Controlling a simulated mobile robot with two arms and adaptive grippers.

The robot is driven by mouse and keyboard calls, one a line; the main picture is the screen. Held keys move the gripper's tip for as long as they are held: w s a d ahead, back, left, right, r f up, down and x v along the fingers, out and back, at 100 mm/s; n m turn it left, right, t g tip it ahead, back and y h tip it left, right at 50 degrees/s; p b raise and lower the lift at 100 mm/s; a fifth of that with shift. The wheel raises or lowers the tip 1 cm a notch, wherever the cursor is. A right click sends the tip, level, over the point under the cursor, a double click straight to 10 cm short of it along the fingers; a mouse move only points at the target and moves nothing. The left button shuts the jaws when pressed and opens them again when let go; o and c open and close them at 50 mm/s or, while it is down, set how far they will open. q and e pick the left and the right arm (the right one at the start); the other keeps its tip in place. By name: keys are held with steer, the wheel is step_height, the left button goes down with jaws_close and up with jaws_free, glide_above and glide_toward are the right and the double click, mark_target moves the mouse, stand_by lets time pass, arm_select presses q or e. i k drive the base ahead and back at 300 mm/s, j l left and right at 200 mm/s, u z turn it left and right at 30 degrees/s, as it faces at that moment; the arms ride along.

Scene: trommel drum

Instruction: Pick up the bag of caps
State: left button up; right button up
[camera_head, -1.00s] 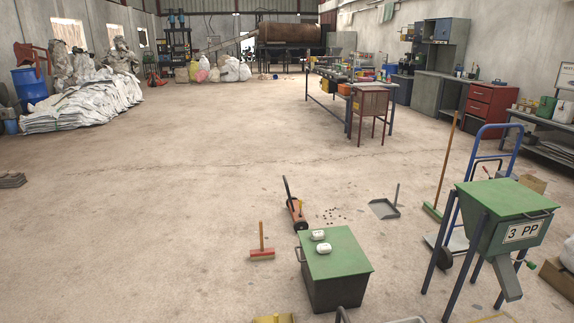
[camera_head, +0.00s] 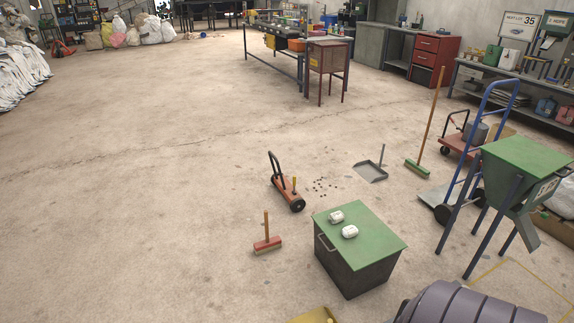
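Neither of my grippers is in view. No bag is clearly marked as holding caps. Several filled bags stand at the far back left by the wall: white ones (camera_head: 151,28), a pink one (camera_head: 118,24) and a tan one (camera_head: 93,40). Their contents are too small to tell. Near me, a dark box with a green lid (camera_head: 377,235) carries two small white objects (camera_head: 349,231) on its top.
A small orange wheeled tool (camera_head: 289,195), red brush (camera_head: 267,245), grey dustpan (camera_head: 371,171) and blue hand truck (camera_head: 470,145) stand around the box. A green-topped hopper (camera_head: 525,155) is at right.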

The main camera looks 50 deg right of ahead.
mark_target(338, 216)
steer(key=i+z, duration=0.2)
steer(key=i, duration=0.35)
steer(key=i+j+z, duration=0.15)
steer(key=i, duration=0.4)
steer(key=i+z, duration=0.2)
steer(key=i, duration=0.3)
steer(key=i+j+z, duration=0.2)
steer(key=i, duration=0.35)
steer(key=j, duration=0.1)
